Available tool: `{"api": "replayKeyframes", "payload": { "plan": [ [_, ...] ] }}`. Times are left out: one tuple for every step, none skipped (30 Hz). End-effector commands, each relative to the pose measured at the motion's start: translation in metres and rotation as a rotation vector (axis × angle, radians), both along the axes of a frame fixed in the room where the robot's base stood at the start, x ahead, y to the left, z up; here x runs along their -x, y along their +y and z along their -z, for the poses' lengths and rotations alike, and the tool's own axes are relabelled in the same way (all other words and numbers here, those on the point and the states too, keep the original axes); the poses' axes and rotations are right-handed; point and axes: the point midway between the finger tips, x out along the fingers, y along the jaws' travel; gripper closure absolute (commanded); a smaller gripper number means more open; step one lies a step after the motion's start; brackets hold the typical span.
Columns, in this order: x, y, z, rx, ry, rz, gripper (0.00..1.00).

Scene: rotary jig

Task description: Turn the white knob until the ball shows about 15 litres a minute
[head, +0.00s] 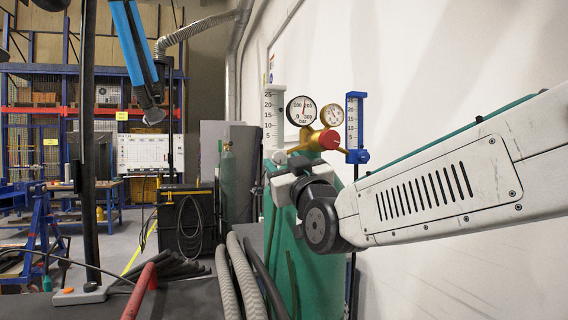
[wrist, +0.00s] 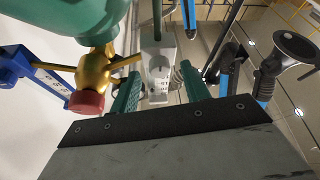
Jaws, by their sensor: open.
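The white flowmeter (head: 274,115) stands left of the gauges in the head view, with a scale marked 5 to 25. Its white knob (head: 280,157) is at its lower end, just above my gripper (head: 279,170). I cannot make out the ball or its height. In the wrist view the white flowmeter (wrist: 155,47) lies between the two green fingers of my gripper (wrist: 160,70). The fingers are apart, with gaps visible beside the meter. Whether either finger touches the knob cannot be told.
A brass regulator with a red knob (head: 330,139) and two gauges (head: 301,111) sits on a green cylinder (head: 310,270), right of the white meter. A blue flowmeter (head: 355,118) stands further right, near the white wall. Grey hoses (head: 236,275) lie in front, left of the cylinder.

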Motion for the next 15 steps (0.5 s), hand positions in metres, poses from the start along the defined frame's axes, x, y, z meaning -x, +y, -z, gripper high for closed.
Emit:
{"api": "replayKeyframes", "payload": {
  "plan": [
    [-0.0037, 0.0013, -0.0013, 0.000, 0.000, 0.000, 0.53],
    [-0.0049, 0.0017, -0.0019, 0.000, 0.000, 0.000, 0.53],
    [-0.0060, 0.0022, -0.0025, 0.000, 0.000, 0.000, 0.53],
    [-0.0066, 0.0025, -0.0029, 0.000, 0.000, 0.000, 0.53],
    [-0.0069, 0.0026, -0.0031, 0.000, 0.000, 0.000, 0.53],
    [-0.0070, 0.0027, -0.0033, 0.000, 0.000, 0.000, 0.53],
    [-0.0070, 0.0027, -0.0033, 0.000, 0.000, 0.000, 0.53],
    [-0.0069, 0.0027, -0.0032, 0.000, 0.000, 0.000, 0.53],
    [-0.0069, 0.0028, -0.0032, 0.000, 0.000, 0.000, 0.53],
    [-0.0068, 0.0027, -0.0032, 0.000, 0.000, 0.000, 0.53],
    [-0.0068, 0.0027, -0.0032, 0.000, 0.000, 0.000, 0.53],
    [-0.0067, 0.0027, -0.0031, 0.000, 0.000, 0.000, 0.65],
    [-0.0068, 0.0027, -0.0030, 0.000, 0.000, 0.000, 0.73],
    [-0.0068, 0.0027, -0.0030, 0.000, 0.000, 0.000, 0.81],
    [-0.0068, 0.0026, -0.0031, 0.000, 0.000, 0.000, 0.92]
  ]
}}
